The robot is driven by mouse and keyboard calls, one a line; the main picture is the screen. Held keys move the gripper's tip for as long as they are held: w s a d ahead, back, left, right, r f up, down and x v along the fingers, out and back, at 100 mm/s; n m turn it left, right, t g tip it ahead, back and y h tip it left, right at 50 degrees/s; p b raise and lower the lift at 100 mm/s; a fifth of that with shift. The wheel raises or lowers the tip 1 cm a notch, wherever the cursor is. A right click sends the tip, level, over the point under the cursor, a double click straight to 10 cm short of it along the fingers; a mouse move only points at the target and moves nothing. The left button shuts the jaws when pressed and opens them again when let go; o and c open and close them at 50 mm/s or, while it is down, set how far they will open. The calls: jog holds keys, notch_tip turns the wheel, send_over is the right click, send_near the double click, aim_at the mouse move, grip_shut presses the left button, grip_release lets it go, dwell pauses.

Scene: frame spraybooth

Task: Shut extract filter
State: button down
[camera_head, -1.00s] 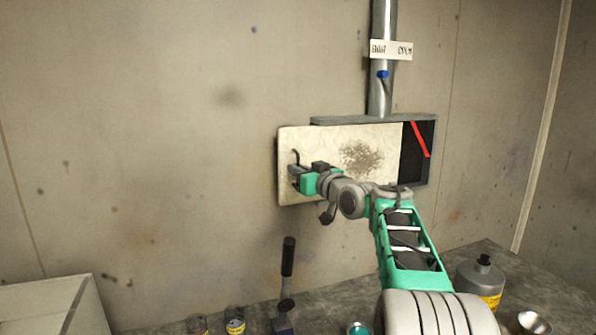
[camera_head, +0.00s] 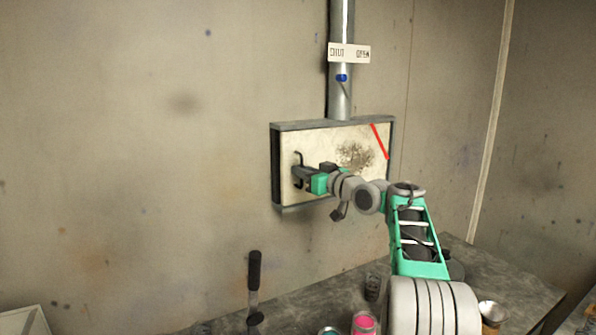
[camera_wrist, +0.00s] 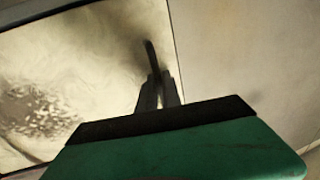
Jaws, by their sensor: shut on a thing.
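The extract filter is a cream panel (camera_head: 335,170) with a brown speckled stain. It sits inside the grey housing (camera_head: 330,124) on the wall and covers nearly all of its opening, with a narrow dark strip at the left end. A red diagonal strip (camera_head: 380,142) crosses its upper right corner. A dark upright handle (camera_head: 299,158) is near the panel's left edge. My gripper (camera_head: 300,171) is shut on this handle. The wrist view shows the fingers (camera_wrist: 159,90) around the handle (camera_wrist: 152,57), with the panel (camera_wrist: 70,65) to the left.
A metal duct (camera_head: 342,95) rises from the housing, with a lettered sign (camera_head: 349,53) and a blue knob (camera_head: 341,78). The bench (camera_head: 470,270) below holds a black-handled tool (camera_head: 254,270), a pink-topped pot (camera_head: 363,322) and a small metal cup (camera_head: 492,312). The wall left of the housing is bare.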

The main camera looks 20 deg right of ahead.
jog(key=shift+d+r, duration=0.1)
jog(key=c, duration=1.8)
grip_release()
jog(key=shift+d, duration=0.2)
jog(key=b+v, duration=0.3)
jog(key=v, duration=0.4)
jog(key=shift+s, duration=0.4)
